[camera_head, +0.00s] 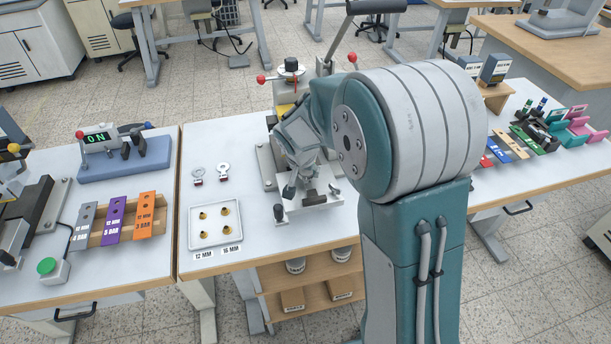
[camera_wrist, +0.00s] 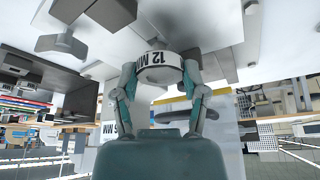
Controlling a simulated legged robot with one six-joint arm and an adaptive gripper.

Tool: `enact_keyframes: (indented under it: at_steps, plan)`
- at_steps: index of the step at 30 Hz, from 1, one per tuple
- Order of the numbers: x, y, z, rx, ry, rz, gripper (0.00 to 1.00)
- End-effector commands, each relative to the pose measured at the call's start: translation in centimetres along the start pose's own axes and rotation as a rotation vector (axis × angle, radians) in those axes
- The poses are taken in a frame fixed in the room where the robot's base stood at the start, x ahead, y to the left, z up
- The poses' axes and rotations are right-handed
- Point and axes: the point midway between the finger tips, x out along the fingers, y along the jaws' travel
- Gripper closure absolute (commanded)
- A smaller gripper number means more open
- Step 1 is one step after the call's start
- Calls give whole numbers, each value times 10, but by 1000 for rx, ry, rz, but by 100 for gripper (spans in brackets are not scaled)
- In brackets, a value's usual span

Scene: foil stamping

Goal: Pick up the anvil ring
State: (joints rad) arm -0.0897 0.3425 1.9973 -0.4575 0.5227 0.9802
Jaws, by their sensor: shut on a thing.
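The anvil ring (camera_wrist: 158,66) shows in the wrist view as a pale band marked 12 MM. My gripper (camera_wrist: 160,74) is shut on it, one finger on each side. In the head view my gripper (camera_head: 305,190) is low over the pale base block (camera_head: 321,207) at the front of the press. The ring cannot be made out there. From these views I cannot tell whether the ring touches the surface around it.
A white tray (camera_head: 193,240) with several brass pieces lies to the left, behind 12 MM and 16 MM labels. Two small ring-headed tools (camera_head: 223,170) lie behind it. The red-knobbed press (camera_head: 291,72) stands close behind my gripper. Grey, purple and orange bars (camera_head: 115,220) lie farther left.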

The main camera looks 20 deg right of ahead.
Motion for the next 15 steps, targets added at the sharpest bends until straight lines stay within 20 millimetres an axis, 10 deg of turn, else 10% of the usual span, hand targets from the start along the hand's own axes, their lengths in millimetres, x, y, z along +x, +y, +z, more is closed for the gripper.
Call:
enact_keyframes:
  at_steps: [15]
  plan:
    - [-101,48,29,1,5,-4,100]
